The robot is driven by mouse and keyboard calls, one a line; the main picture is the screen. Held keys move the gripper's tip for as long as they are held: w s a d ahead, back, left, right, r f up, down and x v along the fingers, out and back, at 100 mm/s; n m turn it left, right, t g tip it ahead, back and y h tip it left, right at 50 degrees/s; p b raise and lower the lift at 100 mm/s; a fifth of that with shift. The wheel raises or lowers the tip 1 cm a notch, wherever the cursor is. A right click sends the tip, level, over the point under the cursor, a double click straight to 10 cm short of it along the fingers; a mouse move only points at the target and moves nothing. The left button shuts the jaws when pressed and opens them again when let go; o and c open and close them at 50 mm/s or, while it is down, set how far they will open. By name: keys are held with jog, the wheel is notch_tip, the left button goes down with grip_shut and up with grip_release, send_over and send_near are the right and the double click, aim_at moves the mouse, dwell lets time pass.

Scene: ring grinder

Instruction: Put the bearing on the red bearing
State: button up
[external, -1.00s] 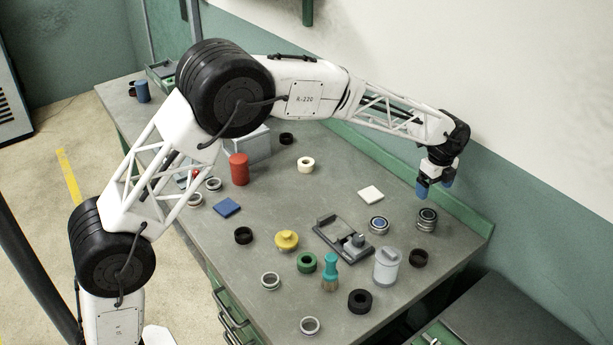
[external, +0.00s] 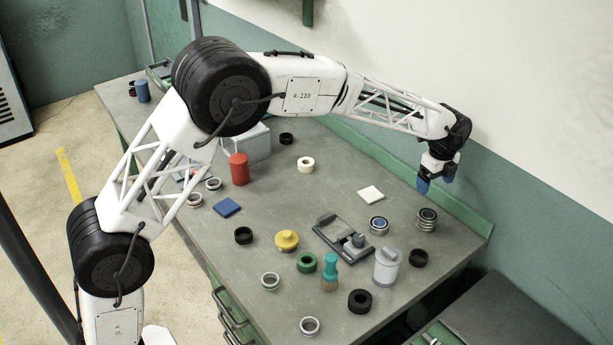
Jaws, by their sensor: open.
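My gripper (external: 437,183) is open and empty, with blue fingertips. It hangs above the right rear part of the bench, over a stack of silver-and-dark bearings (external: 427,219) and clear of it. A silver bearing with a blue centre (external: 379,225) lies just left of that stack. Other silver ring bearings lie at the front (external: 271,281), (external: 310,326) and at the left (external: 213,184), (external: 194,200). A small red patch (external: 193,173) shows behind my arm's lattice; I cannot tell whether it is the red bearing. No bearing is clearly red.
A grey fixture (external: 343,238), grey canister (external: 387,267), teal brush (external: 330,270), yellow knob (external: 287,240), green ring (external: 307,262) and black rings (external: 360,301) crowd the front. A red cylinder (external: 239,169) and grey box (external: 252,143) stand behind. The wall (external: 540,190) is close to my gripper.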

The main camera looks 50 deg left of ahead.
jog(key=shift+r, duration=0.1)
jog(key=s+a+r+n, duration=0.2)
jog(key=s+r+n, duration=0.15)
jog(key=s, duration=0.55)
jog(key=s+a+r+n+t, duration=0.1)
jog(key=s+a+r+n, duration=0.1)
jog(key=s+r, duration=0.5)
jog(key=s+a+r+n, duration=0.1)
jog(key=s+r+n, duration=0.2)
jog(key=s, duration=0.9)
jog(key=s+a+f+n, duration=0.1)
jog(key=s+n, duration=0.4)
jog(key=s, duration=1.1)
jog(key=s+a+f+n+t, duration=0.1)
jog(key=s+f+n, duration=0.3)
jog(key=s, duration=1.3)
jog(key=shift+s+a+n+t, duration=0.25)
jog(key=shift+a+n+t, duration=0.05)
jog(key=shift+a+n, duration=0.45)
